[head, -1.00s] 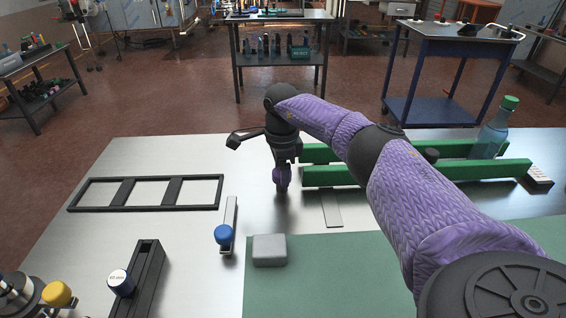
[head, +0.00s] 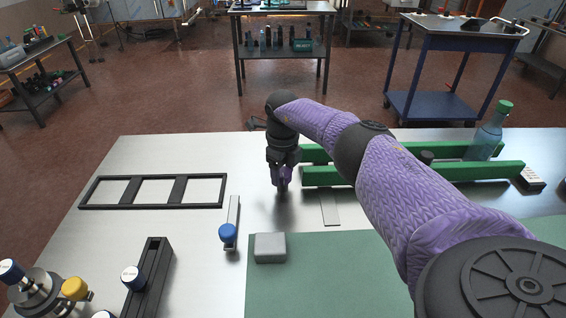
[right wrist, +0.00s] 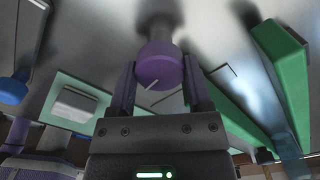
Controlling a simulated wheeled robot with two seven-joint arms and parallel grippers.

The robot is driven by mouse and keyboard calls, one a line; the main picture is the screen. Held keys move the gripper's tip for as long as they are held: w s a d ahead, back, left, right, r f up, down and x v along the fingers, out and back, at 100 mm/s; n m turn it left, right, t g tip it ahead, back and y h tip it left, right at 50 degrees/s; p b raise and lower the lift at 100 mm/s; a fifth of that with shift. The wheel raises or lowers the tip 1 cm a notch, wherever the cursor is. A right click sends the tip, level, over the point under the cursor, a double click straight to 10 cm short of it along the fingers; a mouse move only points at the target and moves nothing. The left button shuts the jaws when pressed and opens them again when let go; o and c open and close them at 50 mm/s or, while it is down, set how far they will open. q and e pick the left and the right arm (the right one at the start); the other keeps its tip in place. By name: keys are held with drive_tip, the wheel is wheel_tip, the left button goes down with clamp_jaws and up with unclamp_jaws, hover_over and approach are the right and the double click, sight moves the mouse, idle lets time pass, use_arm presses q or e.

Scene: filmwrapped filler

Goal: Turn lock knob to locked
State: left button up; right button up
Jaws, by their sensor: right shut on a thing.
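The lock knob (right wrist: 158,60) is a purple round cap with a white line on its face. It sits on a grey stem and shows large in the right wrist view. The line slants between lower left and upper right in that picture. My right gripper (right wrist: 161,82) has one finger on each side of the knob and is shut on it. In the head view my right gripper (head: 283,178) points down at the metal table top, and the knob is mostly hidden between its fingers. My left gripper is not in view.
Green rails (head: 440,174) stand right of the gripper, with a bottle (head: 488,135) behind. A grey block (head: 270,248) lies on the green mat (head: 340,285). A blue-knobbed strip (head: 228,233) and a black frame (head: 152,207) lie to the left on the metal table (head: 200,270).

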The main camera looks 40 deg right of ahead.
sight(282, 172)
drive_tip(key=shift+r+m, duration=0.1)
drive_tip(key=shift+m, duration=0.5)
drive_tip(key=o, duration=1.3)
wheel_tip(282, 172, up, 9)
drive_tip(key=p, duration=0.3)
drive_tip(key=shift+r, duration=0.45)
